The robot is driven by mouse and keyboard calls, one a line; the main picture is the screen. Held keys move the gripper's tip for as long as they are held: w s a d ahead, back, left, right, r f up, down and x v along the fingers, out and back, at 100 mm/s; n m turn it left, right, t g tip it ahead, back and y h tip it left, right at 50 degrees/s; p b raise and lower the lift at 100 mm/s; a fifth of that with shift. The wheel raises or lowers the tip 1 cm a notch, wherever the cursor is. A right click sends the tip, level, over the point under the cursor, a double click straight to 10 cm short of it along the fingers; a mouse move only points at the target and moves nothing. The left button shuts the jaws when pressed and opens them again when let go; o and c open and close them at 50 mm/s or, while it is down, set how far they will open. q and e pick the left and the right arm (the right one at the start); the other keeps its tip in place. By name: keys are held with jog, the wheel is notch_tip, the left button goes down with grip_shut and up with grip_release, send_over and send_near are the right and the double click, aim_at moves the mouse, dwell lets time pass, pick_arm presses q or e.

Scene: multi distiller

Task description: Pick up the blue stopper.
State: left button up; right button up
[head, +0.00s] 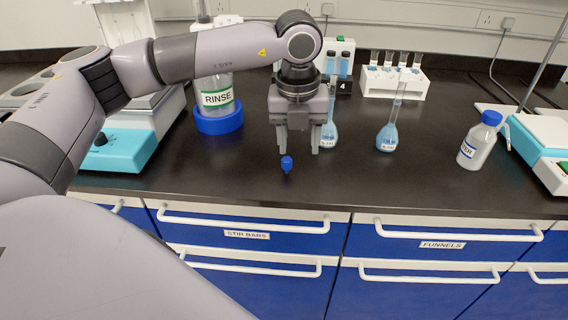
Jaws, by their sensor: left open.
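The blue stopper (287,164) stands on the dark bench top near its front edge, in the middle of the head view. My left gripper (298,150) points down just above and behind it, with its two fingers apart. The stopper shows just below the gap between the fingers, nearer the left finger. Nothing shows between the fingers. I cannot tell the exact height of the fingertips over the bench. My right gripper is not in view.
A flask with blue liquid (329,132) stands close to the gripper's right finger. A second flask (388,136) and a blue-capped bottle (480,140) stand further right. The RINSE container on a blue base (219,122) is left. A white rack (393,84) is behind. The front bench is mostly clear.

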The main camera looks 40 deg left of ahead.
aim_at(287, 159)
pick_arm(q)
jog(key=shift+w+a+r+y, duration=0.1)
jog(key=shift+a+r+y, duration=0.1)
jog(key=shift+a, duration=0.3)
jog(key=shift+w+a+r+y, duration=0.1)
jog(key=shift+a+r+y, duration=0.1)
jog(key=shift+a, duration=0.3)
jog(key=shift+n, duration=0.3)
jog(key=f, duration=0.6)
jog(key=shift+s+a+f, duration=0.1)
jog(key=shift+s+a, duration=0.1)
jog(key=shift+a, duration=0.2)
jog(key=shift+w+f+p, duration=0.1)
jog(key=shift+f+p, duration=0.2)
jog(key=shift+f, duration=0.1)
jog(key=shift+c, duration=0.3)
grip_shut()
